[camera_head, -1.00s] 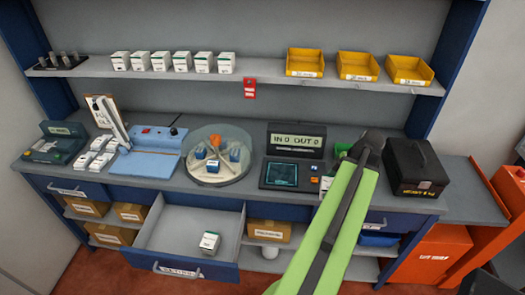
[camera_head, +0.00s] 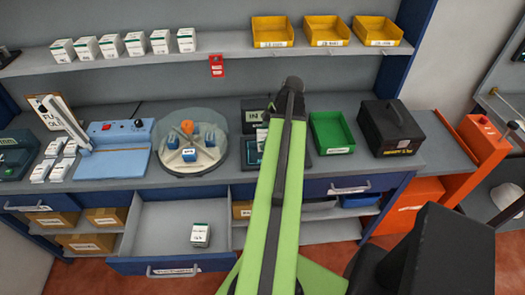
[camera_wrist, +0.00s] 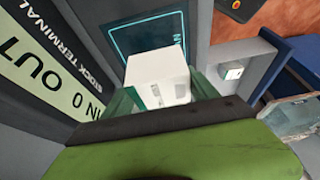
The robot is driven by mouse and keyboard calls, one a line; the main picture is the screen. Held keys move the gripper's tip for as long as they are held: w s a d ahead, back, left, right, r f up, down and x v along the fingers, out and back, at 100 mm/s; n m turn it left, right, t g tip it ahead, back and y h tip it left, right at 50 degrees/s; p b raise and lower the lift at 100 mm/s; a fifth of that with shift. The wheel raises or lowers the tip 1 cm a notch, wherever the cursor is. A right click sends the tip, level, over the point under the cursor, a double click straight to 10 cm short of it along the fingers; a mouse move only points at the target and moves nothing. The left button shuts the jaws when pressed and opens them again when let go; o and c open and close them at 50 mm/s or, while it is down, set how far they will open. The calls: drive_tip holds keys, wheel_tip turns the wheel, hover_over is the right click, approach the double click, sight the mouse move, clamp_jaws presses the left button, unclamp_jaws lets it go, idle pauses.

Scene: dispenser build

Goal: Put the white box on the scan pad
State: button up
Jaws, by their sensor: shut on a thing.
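The white box (camera_wrist: 158,80) is between the fingers of my gripper (camera_wrist: 163,92) in the wrist view. The gripper is shut on it. The scan pad (camera_wrist: 148,32), a dark panel with a thin teal outline, lies just beyond the box in that view. The box overlaps the pad's near part there, and I cannot tell how high it is above it. In the head view my arm covers most of the pad (camera_head: 248,152) and hides the gripper.
The stock terminal (camera_head: 254,113) stands behind the pad. A round carousel (camera_head: 188,168) is to the left. A green tray (camera_head: 333,133) and a black case (camera_head: 391,128) are to the right. An open drawer (camera_head: 150,232) below holds another white box (camera_head: 200,235).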

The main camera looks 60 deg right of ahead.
drive_tip(key=shift+w+d+f, duration=0.1)
drive_tip(key=shift+w+f, duration=0.2)
drive_tip(key=shift+w, duration=0.25)
wheel_tip(320, 180, down, 4)
drive_tip(key=b, duration=0.4)
drive_tip(key=shift+s+f, duration=0.15)
drive_tip(key=shift+f, duration=0.05)
drive_tip(key=o, duration=1.6)
drive_tip(key=shift+r, duration=0.15)
drive_tip(key=shift+r, duration=0.25)
drive_tip(key=p+v, duration=1.1)
drive_tip(key=shift+r, duration=0.35)
drive_tip(key=shift+s, duration=0.1)
